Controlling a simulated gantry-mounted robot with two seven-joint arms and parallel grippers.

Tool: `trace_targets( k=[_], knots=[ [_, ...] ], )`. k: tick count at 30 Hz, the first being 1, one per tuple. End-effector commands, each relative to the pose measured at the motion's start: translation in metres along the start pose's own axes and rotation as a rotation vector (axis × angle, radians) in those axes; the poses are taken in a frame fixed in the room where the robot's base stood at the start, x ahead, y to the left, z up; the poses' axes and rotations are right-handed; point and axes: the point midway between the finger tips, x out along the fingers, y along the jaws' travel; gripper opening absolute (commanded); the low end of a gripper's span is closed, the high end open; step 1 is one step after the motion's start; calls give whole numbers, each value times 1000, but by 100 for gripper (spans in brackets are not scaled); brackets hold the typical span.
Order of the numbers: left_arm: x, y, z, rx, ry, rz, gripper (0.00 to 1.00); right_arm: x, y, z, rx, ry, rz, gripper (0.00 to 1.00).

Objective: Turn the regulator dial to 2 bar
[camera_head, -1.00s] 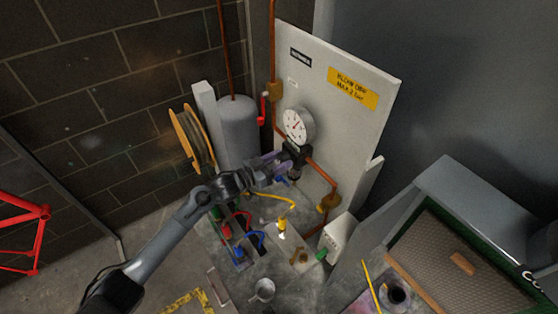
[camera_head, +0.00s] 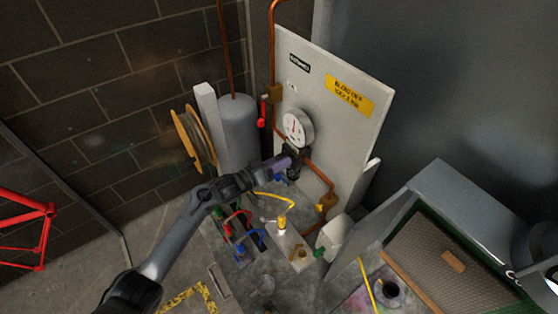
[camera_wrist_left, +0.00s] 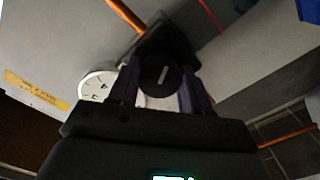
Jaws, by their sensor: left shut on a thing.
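The round white pressure gauge (camera_head: 297,128) is on the white panel, with a dark regulator body below it. It also shows in the left wrist view (camera_wrist_left: 97,86); its reading is too small to tell. The regulator dial (camera_wrist_left: 160,76) is a round black knob with a pale mark, seen between my fingers in the left wrist view. My left gripper (camera_head: 284,162) is at the regulator, shut on the dial with a finger on each side of it. In the left wrist view the gripper (camera_wrist_left: 160,95) points at the knob face. My right gripper is not in view.
Copper pipes (camera_head: 320,175) run beside the regulator. A red valve handle (camera_head: 262,112) is up to its left, near a grey tank (camera_head: 239,135). A grey booth (camera_head: 450,190) stands at right.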

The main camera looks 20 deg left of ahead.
Motion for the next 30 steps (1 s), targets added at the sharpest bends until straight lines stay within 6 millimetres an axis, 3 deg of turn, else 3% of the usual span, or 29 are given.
trace_targets(
  k=[16,17,21,30],
  knots=[
    [0,1,0,-28,1,2,18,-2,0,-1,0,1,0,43],
    [0,1,0,-28,1,2,53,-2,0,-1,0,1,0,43],
    [0,1,0,-27,1,1,74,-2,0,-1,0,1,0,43],
    [-1,0,0,-27,0,0,74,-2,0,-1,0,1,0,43]
  ],
)
